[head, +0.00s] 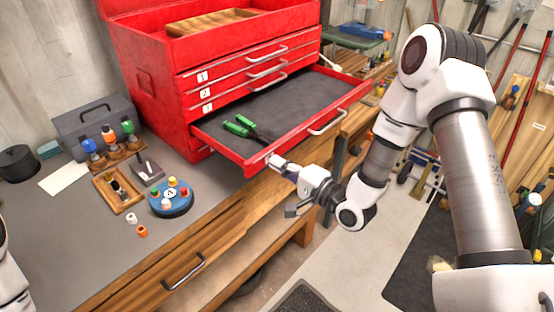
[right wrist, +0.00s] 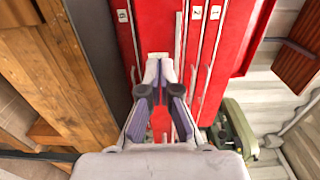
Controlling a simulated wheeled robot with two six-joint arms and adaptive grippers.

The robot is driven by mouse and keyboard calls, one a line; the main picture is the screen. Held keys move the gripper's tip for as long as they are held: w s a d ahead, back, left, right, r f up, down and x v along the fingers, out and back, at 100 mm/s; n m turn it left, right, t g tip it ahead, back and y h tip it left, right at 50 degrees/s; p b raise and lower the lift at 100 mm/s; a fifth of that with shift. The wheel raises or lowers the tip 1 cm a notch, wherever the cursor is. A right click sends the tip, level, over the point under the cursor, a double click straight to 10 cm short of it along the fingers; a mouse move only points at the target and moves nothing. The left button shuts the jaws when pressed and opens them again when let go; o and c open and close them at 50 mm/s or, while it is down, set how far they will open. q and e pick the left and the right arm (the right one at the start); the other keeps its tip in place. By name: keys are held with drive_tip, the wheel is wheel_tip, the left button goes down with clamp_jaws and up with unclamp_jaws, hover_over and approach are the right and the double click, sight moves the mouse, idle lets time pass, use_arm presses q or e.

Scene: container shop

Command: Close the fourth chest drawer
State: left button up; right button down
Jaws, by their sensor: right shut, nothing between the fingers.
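The red tool chest (head: 140,80) stands on the workbench, with its drawers labelled 1, 2 and 3 shut. The fourth drawer (head: 255,164), below them, is pulled well out; its handle (head: 327,122) is on its front. It has a dark lining and green-handled tools (head: 240,126) inside. My right gripper (head: 278,161) is shut and empty, its fingertips at the drawer's front face, left of the handle. In the right wrist view, the closed fingertips (right wrist: 158,68) are against or very close to the red front; I cannot tell if they touch. My left gripper is out of view.
On the bench left of the chest are a dark toolbox (head: 95,122), a rack of small bottles, a wooden tray (head: 117,190) and a round blue block (head: 171,200). A bench drawer handle (head: 184,272) juts out below. Floor space lies right of the bench.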

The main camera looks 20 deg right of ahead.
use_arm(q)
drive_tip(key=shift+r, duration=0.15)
use_arm(e)
drive_tip(key=shift+w+a, duration=0.1)
drive_tip(key=shift+w, duration=0.3)
